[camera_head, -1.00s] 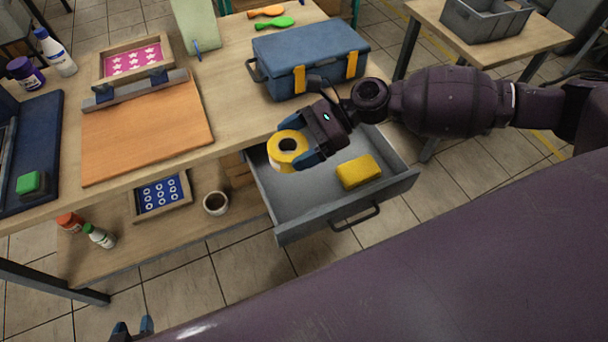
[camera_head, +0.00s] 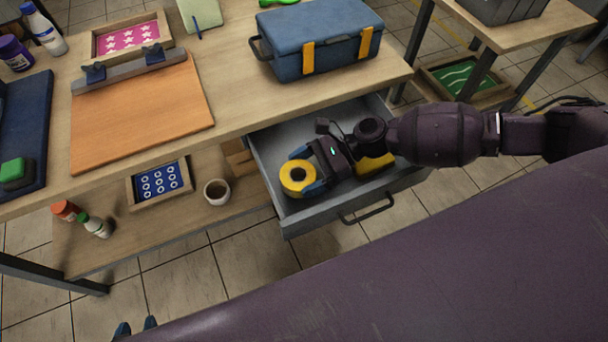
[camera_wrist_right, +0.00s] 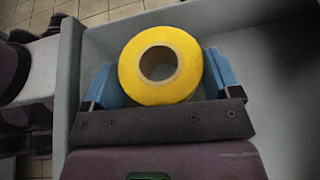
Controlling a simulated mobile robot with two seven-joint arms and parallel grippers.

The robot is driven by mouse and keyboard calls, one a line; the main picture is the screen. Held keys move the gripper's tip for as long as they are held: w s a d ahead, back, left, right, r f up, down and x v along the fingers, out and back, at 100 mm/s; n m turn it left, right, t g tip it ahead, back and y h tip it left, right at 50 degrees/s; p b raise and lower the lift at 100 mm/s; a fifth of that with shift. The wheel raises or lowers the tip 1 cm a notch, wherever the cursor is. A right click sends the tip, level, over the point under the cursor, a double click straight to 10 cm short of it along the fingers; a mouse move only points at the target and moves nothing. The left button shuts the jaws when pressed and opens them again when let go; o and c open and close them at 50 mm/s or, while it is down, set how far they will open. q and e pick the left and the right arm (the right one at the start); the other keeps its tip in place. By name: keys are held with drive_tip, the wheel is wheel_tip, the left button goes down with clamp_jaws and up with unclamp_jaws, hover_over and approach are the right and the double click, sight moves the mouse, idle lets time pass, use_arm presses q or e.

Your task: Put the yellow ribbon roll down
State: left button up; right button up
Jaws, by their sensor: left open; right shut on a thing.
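The yellow ribbon roll (camera_head: 297,177) is inside the open grey drawer (camera_head: 330,211), near its left side. My right gripper (camera_head: 313,178) is shut on the roll, with its blue fingers on either side. In the right wrist view the roll (camera_wrist_right: 160,64) sits between the blue fingertips (camera_wrist_right: 160,80), its hole facing the camera. I cannot tell whether the roll touches the drawer floor. My left gripper (camera_head: 136,328) is at the bottom edge of the head view, empty and open, with only its blue fingertips showing.
A yellow block (camera_head: 373,164) lies in the drawer, partly hidden by my right arm. A blue toolbox (camera_head: 318,45) stands on the table above the drawer. A cup (camera_head: 217,192) and a blue-patterned frame (camera_head: 160,184) are on the lower shelf, left of the drawer.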

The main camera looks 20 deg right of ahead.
drive_tip(key=shift+f, duration=1.2)
drive_tip(key=shift+f+b, duration=0.25)
drive_tip(key=shift+b, duration=0.05)
drive_tip(key=o, duration=0.8)
drive_tip(key=shift+o, duration=0.2)
drive_tip(key=shift+r, duration=0.25)
drive_tip(key=p+v, duration=0.1)
drive_tip(key=v, duration=1.1)
drive_tip(key=shift+w+f, duration=0.1)
